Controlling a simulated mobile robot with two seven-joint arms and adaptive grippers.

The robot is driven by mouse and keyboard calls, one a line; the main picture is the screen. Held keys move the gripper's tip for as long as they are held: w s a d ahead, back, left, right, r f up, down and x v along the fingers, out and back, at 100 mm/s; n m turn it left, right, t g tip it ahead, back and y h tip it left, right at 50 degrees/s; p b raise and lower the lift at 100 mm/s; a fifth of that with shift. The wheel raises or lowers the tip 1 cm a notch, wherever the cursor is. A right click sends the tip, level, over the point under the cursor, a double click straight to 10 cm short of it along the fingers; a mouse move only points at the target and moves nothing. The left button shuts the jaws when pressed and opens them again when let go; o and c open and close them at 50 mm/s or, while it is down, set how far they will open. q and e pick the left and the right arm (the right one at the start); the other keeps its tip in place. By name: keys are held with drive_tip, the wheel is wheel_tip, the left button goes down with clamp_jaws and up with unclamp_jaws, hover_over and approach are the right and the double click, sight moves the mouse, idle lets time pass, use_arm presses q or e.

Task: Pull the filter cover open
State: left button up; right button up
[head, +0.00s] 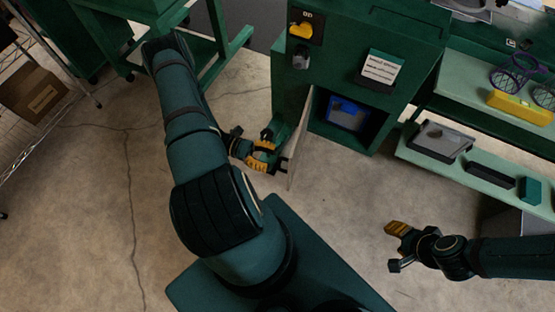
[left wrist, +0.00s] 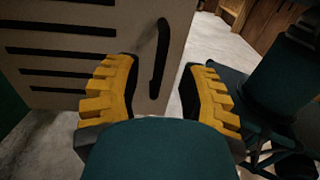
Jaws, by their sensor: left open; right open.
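The filter cover (head: 299,140) is a pale panel standing swung out from the green cabinet, seen nearly edge-on in the head view. In the left wrist view the cover (left wrist: 70,25) shows dark horizontal slots and a dark curved handle (left wrist: 161,58). My left gripper (head: 273,156) is open beside the cover's outer face. In the left wrist view the handle appears between its two yellow fingers (left wrist: 158,78), with gaps on both sides; I cannot tell how deep it sits between them. My right gripper (head: 392,247) is open and empty over the floor at right.
The open cabinet compartment (head: 375,137) holds a blue bin (head: 347,114). Green shelves (head: 470,172) at right carry a grey tray (head: 440,139) and a yellow case (head: 520,108). A cardboard box (head: 33,95) sits on a rack at left. The floor in front is clear.

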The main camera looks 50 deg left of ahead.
use_arm(q)
drive_tip(key=v, duration=0.8)
drive_tip(key=shift+s+a, duration=0.15)
drive_tip(key=shift+a, duration=0.1)
